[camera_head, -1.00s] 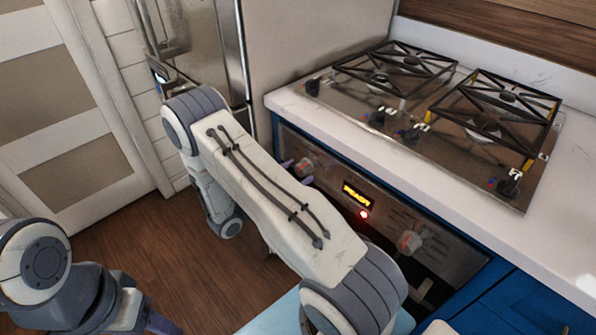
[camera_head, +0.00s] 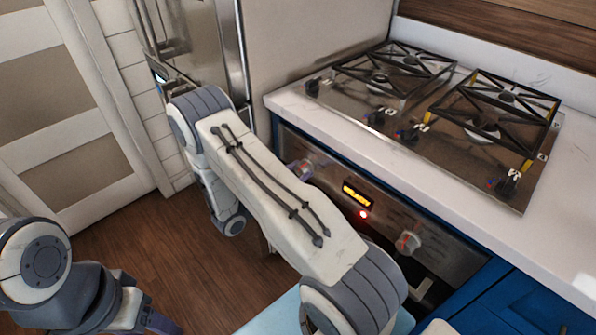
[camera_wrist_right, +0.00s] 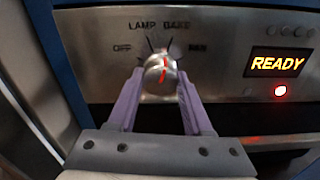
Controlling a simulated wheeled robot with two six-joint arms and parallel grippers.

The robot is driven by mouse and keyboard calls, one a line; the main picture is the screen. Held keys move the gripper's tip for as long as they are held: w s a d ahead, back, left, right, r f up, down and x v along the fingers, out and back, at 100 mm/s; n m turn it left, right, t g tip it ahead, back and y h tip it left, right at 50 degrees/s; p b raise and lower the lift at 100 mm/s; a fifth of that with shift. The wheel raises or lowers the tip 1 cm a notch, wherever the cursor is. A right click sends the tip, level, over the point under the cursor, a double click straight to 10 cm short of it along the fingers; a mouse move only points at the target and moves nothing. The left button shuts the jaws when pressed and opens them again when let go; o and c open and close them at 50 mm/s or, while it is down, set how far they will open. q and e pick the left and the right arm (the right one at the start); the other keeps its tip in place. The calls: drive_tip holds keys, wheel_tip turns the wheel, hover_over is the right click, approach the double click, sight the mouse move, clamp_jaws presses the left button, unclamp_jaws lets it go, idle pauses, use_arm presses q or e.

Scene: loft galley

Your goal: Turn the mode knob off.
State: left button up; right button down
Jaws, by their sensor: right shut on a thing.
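The mode knob (camera_wrist_right: 158,69) is a round metal knob with a red line on the oven panel. In the right wrist view its red line stands near upright, away from the OFF label at its left, with LAMP and BAKE above and FAN to the right. My right gripper (camera_wrist_right: 156,80) has its purple fingers on either side of the knob and is shut on it. In the head view the knob (camera_head: 303,168) shows beside my right forearm, which hides most of that gripper. My left gripper (camera_head: 160,323) shows only in part at the bottom edge.
A lit display (camera_head: 356,194) reading READY in the wrist view and a red light (camera_head: 364,214) sit right of the knob. A second knob (camera_head: 408,242) is farther right. The gas hob (camera_head: 440,150) lies on the counter (camera_head: 540,225) above. A fridge stands behind my right arm.

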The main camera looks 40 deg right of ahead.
drive_tip(key=n+p, duration=0.2)
drive_tip(key=n, duration=0.1)
drive_tip(key=shift+r+n, duration=0.1)
drive_tip(key=shift+n, duration=0.3)
drive_tip(key=n+p, duration=0.1)
drive_tip(key=n, duration=0.2)
drive_tip(key=shift+n, duration=0.3)
drive_tip(key=n+p, duration=0.2)
drive_tip(key=n, duration=0.2)
drive_tip(key=shift+n+p, duration=0.3)
drive_tip(key=shift+n, duration=1.8)
drive_tip(key=shift+c, duration=1.6)
unclamp_jaws()
drive_tip(key=a+b, duration=0.1)
drive_tip(key=a, duration=0.9)
drive_tip(key=shift+s+a, duration=0.3)
drive_tip(key=shift+s, duration=0.05)
